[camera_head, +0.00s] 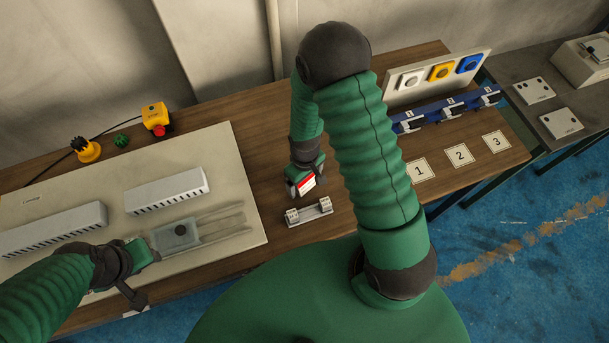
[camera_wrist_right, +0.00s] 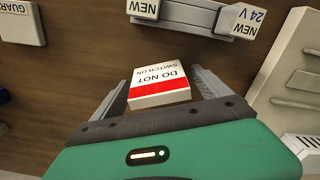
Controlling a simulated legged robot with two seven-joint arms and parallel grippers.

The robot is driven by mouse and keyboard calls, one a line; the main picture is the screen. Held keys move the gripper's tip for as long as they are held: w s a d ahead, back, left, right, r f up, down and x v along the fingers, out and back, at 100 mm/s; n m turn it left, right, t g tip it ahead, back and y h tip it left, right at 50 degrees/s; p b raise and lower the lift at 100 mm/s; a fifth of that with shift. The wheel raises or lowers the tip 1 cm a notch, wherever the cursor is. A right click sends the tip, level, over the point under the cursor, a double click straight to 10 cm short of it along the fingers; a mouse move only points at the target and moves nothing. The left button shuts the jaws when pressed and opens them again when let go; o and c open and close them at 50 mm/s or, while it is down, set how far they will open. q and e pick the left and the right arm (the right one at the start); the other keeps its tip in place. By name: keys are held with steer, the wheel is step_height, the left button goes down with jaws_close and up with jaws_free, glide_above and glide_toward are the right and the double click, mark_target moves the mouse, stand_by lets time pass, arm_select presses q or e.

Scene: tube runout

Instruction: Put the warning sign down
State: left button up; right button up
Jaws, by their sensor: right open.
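The warning sign (camera_head: 307,184) is a small white block with a red band. In the right wrist view the sign (camera_wrist_right: 160,84) reads "DO NOT SWITCH ON" upside down. My right gripper (camera_head: 304,184) is open, and its fingers (camera_wrist_right: 158,92) stand on either side of the sign, over the wooden bench. I cannot tell whether the sign touches the bench top. My left gripper (camera_head: 148,248) is at the pale panel on the left, beside a clear part with a grey square; its fingertips are hard to make out.
A grey holder (camera_head: 309,212) with white end blocks marked "NEW" lies close to the right gripper. Cards numbered 1 (camera_head: 419,169), 2 (camera_head: 459,155) and 3 (camera_head: 496,141) lie at right, before a blue rack (camera_head: 430,117). A yellow box with a red button (camera_head: 155,120) stands at the back left.

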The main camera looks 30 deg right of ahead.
mark_target(300, 186)
step_height(300, 186, up, 12)
steer(key=shift+f, duration=0.1)
steer(key=s+a+r+m+t, duration=0.1)
steer(key=s+a+r+t, duration=0.1)
steer(key=s+a+r, duration=0.2)
step_height(300, 186, up, 3)
steer(key=shift+s+a+r+m+t, duration=0.1)
steer(key=shift+s+a+m+t, duration=0.05)
steer(key=shift+a+m+t, duration=0.2)
